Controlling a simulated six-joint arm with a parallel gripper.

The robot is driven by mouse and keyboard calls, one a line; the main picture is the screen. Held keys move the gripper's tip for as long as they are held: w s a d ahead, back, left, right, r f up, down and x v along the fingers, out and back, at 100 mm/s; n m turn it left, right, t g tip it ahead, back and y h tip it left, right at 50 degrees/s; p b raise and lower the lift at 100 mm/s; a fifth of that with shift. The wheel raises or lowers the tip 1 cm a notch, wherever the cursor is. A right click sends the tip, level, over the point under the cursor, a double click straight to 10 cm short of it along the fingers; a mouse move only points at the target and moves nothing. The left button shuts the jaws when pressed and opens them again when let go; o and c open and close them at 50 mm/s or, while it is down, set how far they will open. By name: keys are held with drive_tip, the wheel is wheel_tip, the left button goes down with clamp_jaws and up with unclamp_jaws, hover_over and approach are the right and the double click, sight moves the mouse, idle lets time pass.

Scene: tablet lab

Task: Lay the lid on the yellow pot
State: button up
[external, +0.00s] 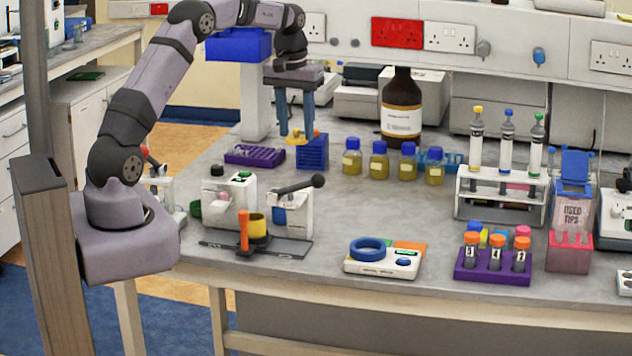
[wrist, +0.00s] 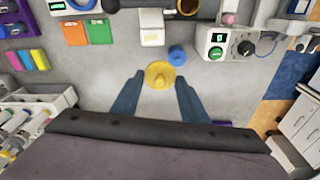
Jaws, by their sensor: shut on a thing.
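My gripper (external: 297,130) points down over the back left part of the bench, its two blue fingers shut on the yellow lid (external: 295,141). In the wrist view the lid (wrist: 159,75) shows as a round disc with a knob, between the fingertips. The yellow pot (external: 257,226) stands upright on a dark mat at the front left of the bench, well apart from the lid. In the wrist view the pot (wrist: 188,6) is cut by the top edge. Its opening is partly out of that frame.
A white device with a black-knobbed lever (external: 297,205) and another white device (external: 229,202) stand behind the pot. An orange upright piece (external: 244,230) stands close to its left. A blue rack (external: 312,152) and purple rack (external: 254,155) are near my gripper. Several blue-capped bottles stand right.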

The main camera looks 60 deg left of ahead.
drive_tip(key=s+d+f+n+g, duration=0.2)
drive_tip(key=s+f+n, duration=0.5)
drive_tip(key=s+n, duration=0.5)
drive_tip(key=shift+d+n, duration=0.45)
drive_tip(key=shift+n, duration=2.35)
drive_tip(key=shift+f, duration=0.1)
drive_tip(key=shift+f, duration=0.2)
wheel_tip(320, 180, down, 6)
drive_tip(key=b, duration=0.4)
drive_tip(key=shift+f+b, duration=0.4)
drive_tip(key=shift+f, duration=0.1)
idle(0.4)
